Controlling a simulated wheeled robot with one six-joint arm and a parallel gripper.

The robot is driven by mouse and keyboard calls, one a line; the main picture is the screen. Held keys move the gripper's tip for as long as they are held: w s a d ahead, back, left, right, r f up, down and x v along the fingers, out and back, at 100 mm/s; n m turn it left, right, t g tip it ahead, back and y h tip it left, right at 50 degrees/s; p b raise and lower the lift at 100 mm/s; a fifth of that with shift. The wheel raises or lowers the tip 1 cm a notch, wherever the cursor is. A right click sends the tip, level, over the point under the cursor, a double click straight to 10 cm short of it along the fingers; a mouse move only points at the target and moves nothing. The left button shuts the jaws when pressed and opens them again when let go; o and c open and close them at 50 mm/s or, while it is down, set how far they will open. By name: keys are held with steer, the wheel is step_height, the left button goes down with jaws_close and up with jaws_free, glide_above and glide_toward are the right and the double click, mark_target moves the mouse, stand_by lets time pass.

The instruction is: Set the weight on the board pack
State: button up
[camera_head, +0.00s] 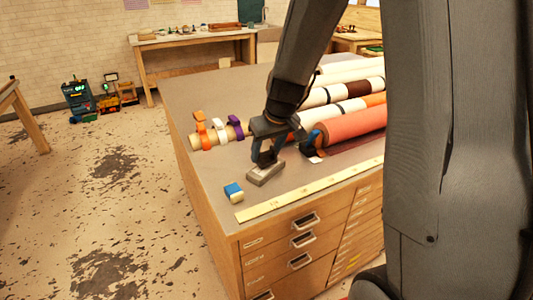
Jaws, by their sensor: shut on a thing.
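My gripper (266,160) points down over the near left part of the cabinet top. It is shut on the weight (265,175), a small grey block with a flat, pale top. The weight is at or just above the surface; I cannot tell if it touches. I cannot make out a board pack; my arm and body cover the right side of the view.
The wide drawer cabinet (205,105) carries several foil rolls, with a red one (350,129) nearest. A roll with orange and purple clips (218,135) lies left of my gripper. A blue and cream block (234,192) and a long ruler (310,188) lie near the front edge.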

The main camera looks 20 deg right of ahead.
steer(key=shift+f, duration=0.55)
steer(key=shift+f, duration=0.15)
steer(key=o, duration=1.5)
steer(key=shift+o, duration=0.2)
steer(key=shift+r, duration=0.25)
steer(key=a+b+v, duration=0.1)
steer(key=b+v, duration=0.1)
steer(key=v, duration=0.9)
steer(key=s+f+m+g, duration=0.1)
steer(key=s+f, duration=0.4)
steer(key=s, duration=0.3)
steer(key=s+f+m+g, duration=0.1)
steer(key=s+f+g, duration=0.1)
steer(key=s+f, duration=0.4)
steer(key=shift+s+a+h, duration=0.15)
steer(key=shift+s+h, duration=0.25)
steer(key=shift+s, duration=0.6)
